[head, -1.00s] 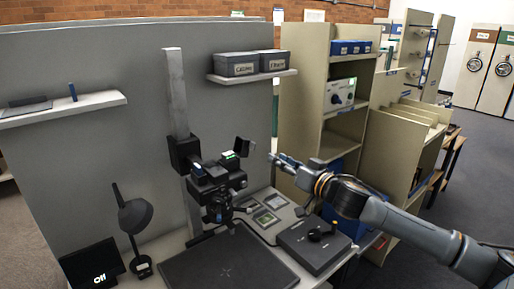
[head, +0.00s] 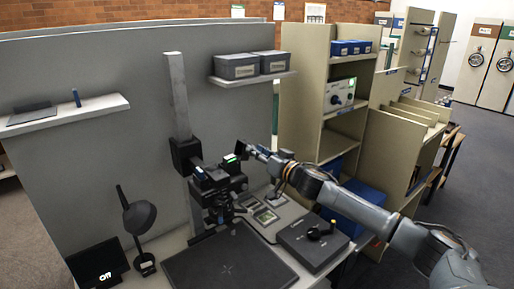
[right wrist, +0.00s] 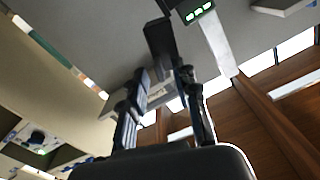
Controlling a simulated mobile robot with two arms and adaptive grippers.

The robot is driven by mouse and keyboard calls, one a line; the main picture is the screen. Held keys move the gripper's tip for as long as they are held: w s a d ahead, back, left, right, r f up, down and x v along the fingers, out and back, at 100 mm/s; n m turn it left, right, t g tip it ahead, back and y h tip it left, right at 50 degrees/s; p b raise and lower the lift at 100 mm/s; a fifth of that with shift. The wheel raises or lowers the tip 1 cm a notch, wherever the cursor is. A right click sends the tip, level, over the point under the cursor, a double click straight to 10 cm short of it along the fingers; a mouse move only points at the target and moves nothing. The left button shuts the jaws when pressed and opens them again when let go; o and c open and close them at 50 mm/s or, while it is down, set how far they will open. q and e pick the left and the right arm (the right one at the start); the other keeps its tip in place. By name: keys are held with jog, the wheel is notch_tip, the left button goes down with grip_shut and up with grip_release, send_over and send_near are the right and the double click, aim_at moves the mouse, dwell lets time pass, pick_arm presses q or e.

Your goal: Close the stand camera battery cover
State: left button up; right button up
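The stand camera (head: 222,186) is a dark body on a vertical column. Its battery cover (head: 242,149) is a small black flap standing up at the camera's right side, beside a green-lit part. In the right wrist view the cover (right wrist: 160,38) is a dark slab just beyond the fingertips, left of the green lights (right wrist: 200,11). My right gripper (head: 252,150) is at the cover's right side, its fingertips close to it; whether they touch I cannot tell. In the right wrist view its two fingers (right wrist: 162,72) stand apart with nothing between them. My left gripper is out of view.
A dark baseboard (head: 228,268) lies below the camera. A control box with a knob (head: 314,243) stands under my right arm. A desk lamp (head: 138,218) and a small screen (head: 98,262) are at left. Shelving (head: 305,100) stands behind the arm at right.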

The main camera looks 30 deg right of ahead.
jog(key=shift+w, duration=0.3)
jog(key=shift+c, duration=0.4)
grip_shut()
jog(key=shift+a, duration=0.1)
